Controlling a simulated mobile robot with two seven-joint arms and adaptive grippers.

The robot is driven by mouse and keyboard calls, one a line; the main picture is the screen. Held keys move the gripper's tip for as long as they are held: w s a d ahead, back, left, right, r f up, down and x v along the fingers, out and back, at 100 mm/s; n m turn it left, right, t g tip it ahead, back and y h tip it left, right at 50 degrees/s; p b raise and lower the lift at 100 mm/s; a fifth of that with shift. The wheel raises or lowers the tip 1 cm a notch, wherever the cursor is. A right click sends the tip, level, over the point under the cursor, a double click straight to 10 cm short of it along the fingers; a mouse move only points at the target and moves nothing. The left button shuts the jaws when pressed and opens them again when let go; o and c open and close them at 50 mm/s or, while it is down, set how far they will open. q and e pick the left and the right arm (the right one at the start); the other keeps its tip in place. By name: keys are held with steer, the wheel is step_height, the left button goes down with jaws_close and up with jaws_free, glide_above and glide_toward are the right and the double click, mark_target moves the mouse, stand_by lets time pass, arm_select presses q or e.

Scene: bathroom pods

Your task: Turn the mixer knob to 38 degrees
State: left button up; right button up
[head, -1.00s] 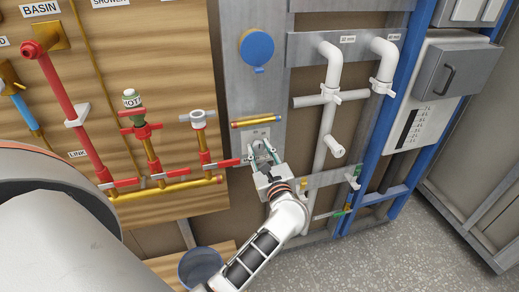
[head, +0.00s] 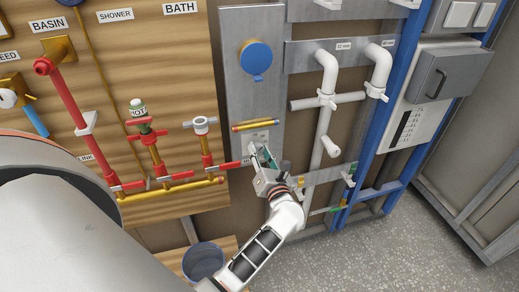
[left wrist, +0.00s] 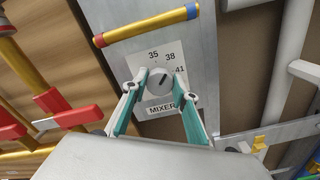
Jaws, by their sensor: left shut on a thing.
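The mixer knob (left wrist: 159,81) is a small round grey dial on a plate with the numbers 35, 38 and 41 and the label MIXER (left wrist: 161,107). A dark mark on the knob slants up and to the right, roughly toward 38; it is too small to read exactly. My left gripper (left wrist: 158,86) has its two teal fingers on either side of the knob and is shut on it. In the head view my left gripper (head: 258,151) reaches up to the grey panel and mostly hides the knob. My right gripper is not in view.
A gold bar with red and blue ends (head: 256,125) lies just above the dial. A blue disc (head: 256,55) is higher on the panel. Red and gold pipes (head: 168,189) stand at left, white pipes (head: 327,100) at right. A bucket (head: 203,262) sits below.

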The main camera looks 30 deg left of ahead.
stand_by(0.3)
arm_select(q)
steer(key=o, duration=1.1)
step_height(320, 180, up, 10)
steer(key=shift+r, duration=0.1)
stand_by(0.4)
